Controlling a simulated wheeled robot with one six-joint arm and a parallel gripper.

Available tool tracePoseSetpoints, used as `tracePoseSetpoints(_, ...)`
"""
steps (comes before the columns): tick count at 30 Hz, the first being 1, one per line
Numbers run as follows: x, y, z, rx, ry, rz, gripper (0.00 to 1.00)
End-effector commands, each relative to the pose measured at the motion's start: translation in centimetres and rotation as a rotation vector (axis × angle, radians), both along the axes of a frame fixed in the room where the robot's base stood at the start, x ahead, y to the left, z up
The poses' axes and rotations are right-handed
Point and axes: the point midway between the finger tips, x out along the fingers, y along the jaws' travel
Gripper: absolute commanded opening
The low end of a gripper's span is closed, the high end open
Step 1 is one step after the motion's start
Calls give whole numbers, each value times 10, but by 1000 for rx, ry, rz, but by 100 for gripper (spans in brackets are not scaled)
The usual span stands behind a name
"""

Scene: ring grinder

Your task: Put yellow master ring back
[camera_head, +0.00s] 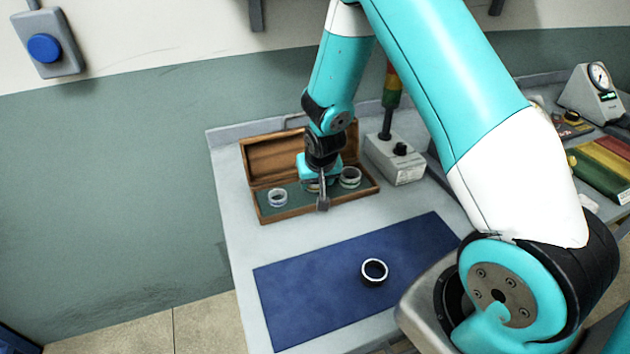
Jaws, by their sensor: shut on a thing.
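An open wooden box (290,213) with a green lining stands at the back of the grey bench. One pale metal ring (278,197) with a bluish tint sits in its left part, and another metal ring (350,177) sits in its right part. My gripper (322,200) points down over the middle of the box, between these two rings. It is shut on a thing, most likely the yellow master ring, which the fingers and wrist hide. I cannot make out its yellow colour or whether it touches the lining.
A dark ring (374,271) with a bright rim lies on the blue mat (310,300) in front of the box. A grey control box (397,163) with a signal light stands close to the right of the wooden box. The raised lid (270,158) is behind my gripper.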

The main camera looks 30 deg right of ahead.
Motion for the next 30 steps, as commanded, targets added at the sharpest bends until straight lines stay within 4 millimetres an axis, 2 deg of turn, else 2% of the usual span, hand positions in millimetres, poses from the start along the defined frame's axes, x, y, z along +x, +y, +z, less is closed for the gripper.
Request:
tracePoseSetpoints(3,0,0,-10,0,-1,0,24)
tracePoseSetpoints(14,0,0,-16,0,-2,0,24)
tracePoseSetpoints(15,0,0,-14,0,-2,0,61)
tracePoseSetpoints(18,0,0,-14,0,-2,0,80)
tracePoseSetpoints(25,0,0,-14,1,-1,0,80)
tracePoseSetpoints(30,-2,1,-5,0,-3,0,80)
